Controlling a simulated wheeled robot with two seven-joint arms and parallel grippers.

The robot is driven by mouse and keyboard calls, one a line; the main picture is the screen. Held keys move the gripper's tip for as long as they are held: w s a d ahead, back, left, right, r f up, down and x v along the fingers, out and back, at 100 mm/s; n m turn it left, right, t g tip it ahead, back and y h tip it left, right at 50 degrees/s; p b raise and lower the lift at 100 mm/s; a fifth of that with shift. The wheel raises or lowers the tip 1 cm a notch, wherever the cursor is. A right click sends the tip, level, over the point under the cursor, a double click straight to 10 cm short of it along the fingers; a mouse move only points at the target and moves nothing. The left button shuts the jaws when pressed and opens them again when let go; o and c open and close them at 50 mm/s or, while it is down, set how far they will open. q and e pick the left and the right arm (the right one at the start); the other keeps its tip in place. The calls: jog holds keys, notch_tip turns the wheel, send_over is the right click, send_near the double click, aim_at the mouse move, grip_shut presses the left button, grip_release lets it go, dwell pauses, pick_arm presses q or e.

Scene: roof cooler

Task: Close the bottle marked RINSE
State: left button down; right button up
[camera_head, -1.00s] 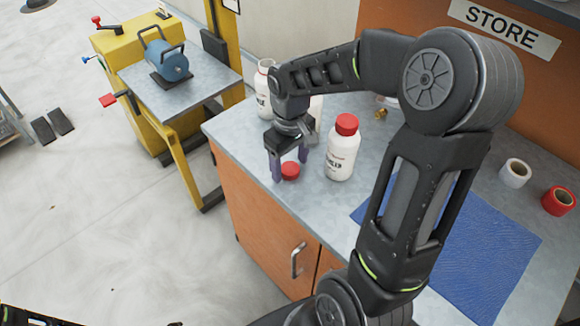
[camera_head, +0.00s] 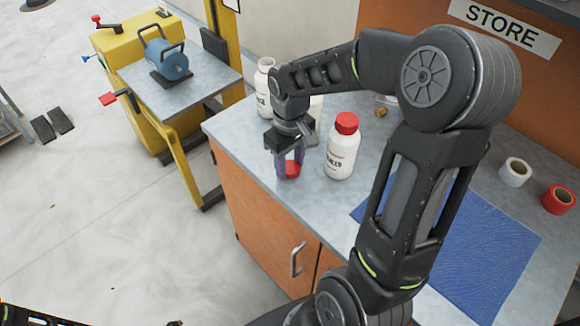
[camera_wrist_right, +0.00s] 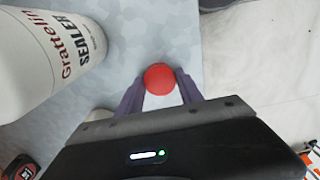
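A loose red cap (camera_head: 292,170) is at the counter's front left; it also shows in the right wrist view (camera_wrist_right: 159,77). My right gripper (camera_head: 290,172) points down with its purple fingers closed against the cap's two sides. A white bottle with a red cap on it (camera_head: 342,150) stands upright just right of the gripper; in the wrist view its label reads SEALER (camera_wrist_right: 45,50). Another white bottle (camera_head: 263,90) stands behind at the left, with no red cap visible. A white object (camera_head: 316,106) is partly hidden behind my wrist. I cannot read RINSE anywhere. My left gripper is not in view.
The grey counter (camera_head: 235,134) has a blue mat (camera_head: 490,245) at right, partly behind my right arm. A small brass piece (camera_head: 380,112) lies at the back. A yellow stand (camera_head: 120,45) is at the left.

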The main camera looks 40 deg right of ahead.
aim_at(290, 167)
jog(key=c, duration=0.8)
jog(key=shift+o, duration=0.2)
notch_tip(290, 167, up, 10)
jog(key=shift+b, duration=0.3)
dwell(0.3)
